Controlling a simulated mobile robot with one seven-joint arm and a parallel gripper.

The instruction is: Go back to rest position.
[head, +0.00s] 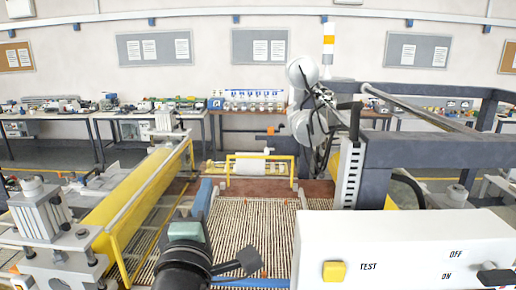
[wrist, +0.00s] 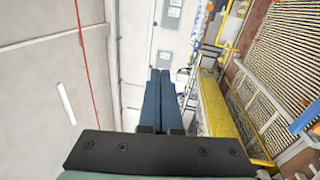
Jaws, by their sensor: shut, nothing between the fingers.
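My gripper (head: 205,186) shows at the lower middle of the head view, its blue fingers pointing away from me over the ribbed mesh bed (head: 250,228). In the wrist view my gripper (wrist: 160,76) has its two blue fingers side by side and closed, with nothing between them. The fingers appear clear of the yellow rail and the mesh. The mesh bed also shows at the right of the wrist view (wrist: 282,50).
A yellow guard (head: 150,195) runs along the left of the bed. A white control box (head: 400,245) with a yellow TEST button stands at the lower right, below a dark frame (head: 430,150). A white jointed arm (head: 303,75) stands beyond the bed.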

